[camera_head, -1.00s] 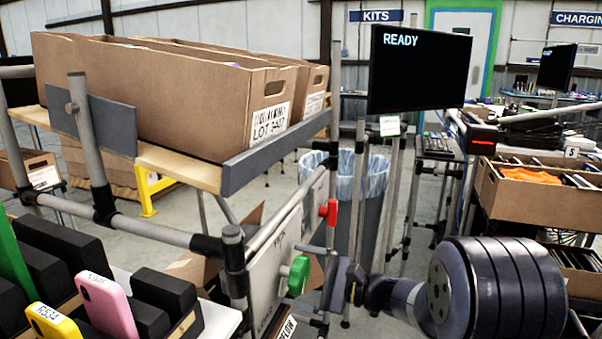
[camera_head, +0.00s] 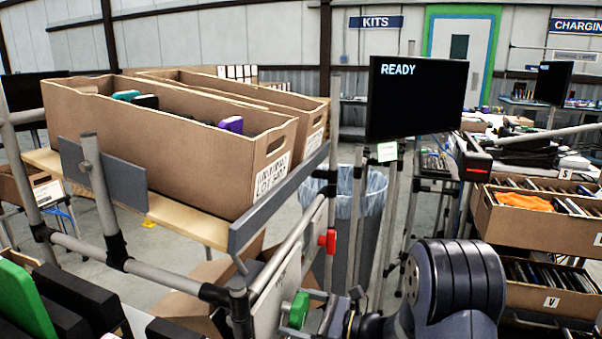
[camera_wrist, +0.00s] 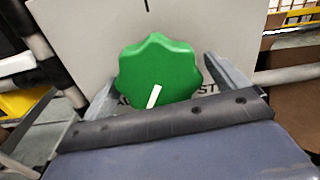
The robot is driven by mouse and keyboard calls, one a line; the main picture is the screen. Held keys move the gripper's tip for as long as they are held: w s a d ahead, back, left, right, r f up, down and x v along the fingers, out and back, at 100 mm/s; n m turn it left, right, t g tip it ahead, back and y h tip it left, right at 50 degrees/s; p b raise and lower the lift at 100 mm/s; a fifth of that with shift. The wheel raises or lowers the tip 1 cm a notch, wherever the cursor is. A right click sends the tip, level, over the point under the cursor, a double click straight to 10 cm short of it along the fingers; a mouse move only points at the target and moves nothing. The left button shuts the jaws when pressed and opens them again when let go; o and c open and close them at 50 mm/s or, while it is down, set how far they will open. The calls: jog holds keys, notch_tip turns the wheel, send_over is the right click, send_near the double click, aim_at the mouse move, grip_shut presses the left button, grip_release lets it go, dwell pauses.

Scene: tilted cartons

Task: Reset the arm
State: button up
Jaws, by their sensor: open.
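My gripper (camera_wrist: 160,76) is open in the wrist view. Its two fingers stand on either side of a green scalloped knob (camera_wrist: 160,68) with a white pointer line, mounted on a light grey panel (camera_wrist: 85,25). I cannot tell whether the fingers touch the knob. In the head view the green knob (camera_head: 298,310) is at the bottom centre, just left of my arm's end. My dark arm joints fill the lower right, and the fingers are hard to make out there.
A red knob (camera_head: 328,241) sits above the green one. A tilted shelf with open cartons (camera_head: 185,150) stands at left on grey tubing. A monitor (camera_head: 417,98) reads READY. A lined bin (camera_head: 360,195) is behind the panel. Part crates (camera_head: 535,222) stand at right.

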jog(key=m+p, duration=0.3)
jog(key=p, duration=0.1)
jog(key=shift+r+m, duration=0.2)
jog(key=shift+m, duration=0.2)
jog(key=shift+s+f+m+p, duration=0.1)
jog(key=shift+f+m+p, duration=0.05)
jog(key=shift+m+p, duration=0.4)
jog(key=shift+f, duration=0.1)
